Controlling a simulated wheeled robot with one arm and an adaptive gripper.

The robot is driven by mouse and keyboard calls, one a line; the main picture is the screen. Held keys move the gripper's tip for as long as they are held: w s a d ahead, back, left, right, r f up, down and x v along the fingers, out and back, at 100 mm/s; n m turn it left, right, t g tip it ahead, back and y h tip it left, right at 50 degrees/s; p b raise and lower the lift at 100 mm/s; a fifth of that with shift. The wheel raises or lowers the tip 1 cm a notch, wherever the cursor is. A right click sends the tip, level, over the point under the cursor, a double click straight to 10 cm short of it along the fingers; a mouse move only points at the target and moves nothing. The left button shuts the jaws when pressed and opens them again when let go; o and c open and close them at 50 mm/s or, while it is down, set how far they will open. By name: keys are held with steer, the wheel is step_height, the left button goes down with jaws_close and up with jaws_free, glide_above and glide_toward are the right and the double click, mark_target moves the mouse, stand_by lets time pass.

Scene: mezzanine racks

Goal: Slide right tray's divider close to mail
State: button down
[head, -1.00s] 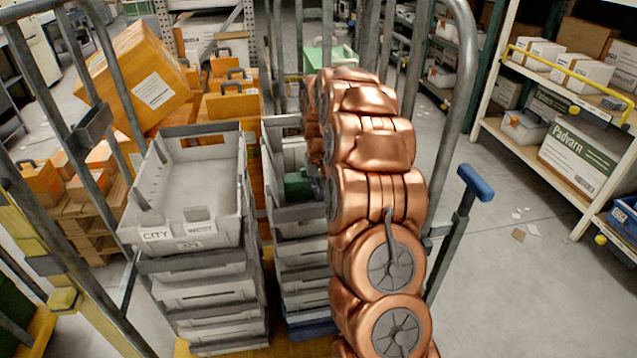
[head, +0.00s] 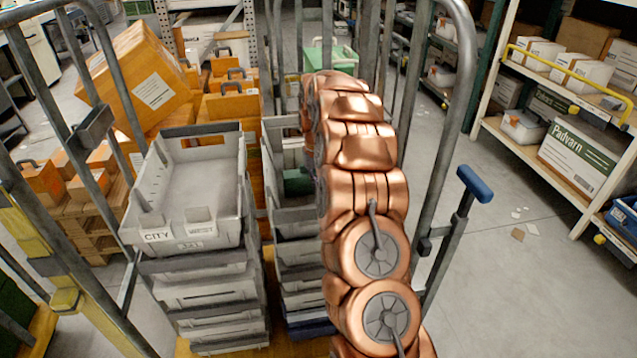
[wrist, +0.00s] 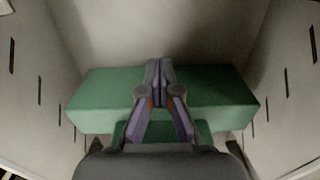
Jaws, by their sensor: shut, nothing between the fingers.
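The right tray (head: 273,135) is a grey tray on top of the right stack, largely hidden behind my copper arm. A green divider (head: 297,183) shows inside it, left of my arm. In the wrist view the green divider (wrist: 95,100) spans the tray between slotted pale side walls (wrist: 40,85). My gripper (wrist: 157,68) is shut and empty, its purple fingers in front of the divider's middle. I cannot tell whether they touch it. My gripper is hidden in the head view. I cannot make out the mail clearly in either view.
A left tray (head: 200,233), labelled CITY WEST, looks empty on its own stack. Grey cage posts (head: 455,140) stand around the stacks. Orange boxes (head: 140,75) lie behind.

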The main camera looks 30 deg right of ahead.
steer(key=shift+w+d+p, duration=0.2)
steer(key=shift+w+d, duration=0.1)
steer(key=shift+w, duration=0.35)
steer(key=shift+w+d+p, duration=0.15)
steer(key=shift+w+d, duration=0.1)
steer(key=shift+w, duration=0.45)
steer(key=shift+w+d+p, duration=0.2)
steer(key=shift+w+d, duration=0.1)
steer(key=shift+w, duration=0.35)
steer(key=shift+w+d+p, duration=0.15)
steer(key=shift+w+d, duration=0.05)
steer(key=shift+w, duration=0.3)
steer(key=shift+w+d+p, duration=0.15)
steer(key=shift+w+d, duration=0.05)
steer(key=shift+w, duration=0.3)
stand_by(1.0)
steer(key=shift+s, duration=0.15)
steer(key=shift+s+a+b, duration=0.25)
steer(key=shift+s+b, duration=0.3)
step_height(320, 180, up, 13)
steer(key=p, duration=0.4)
stand_by(0.8)
stand_by(0.4)
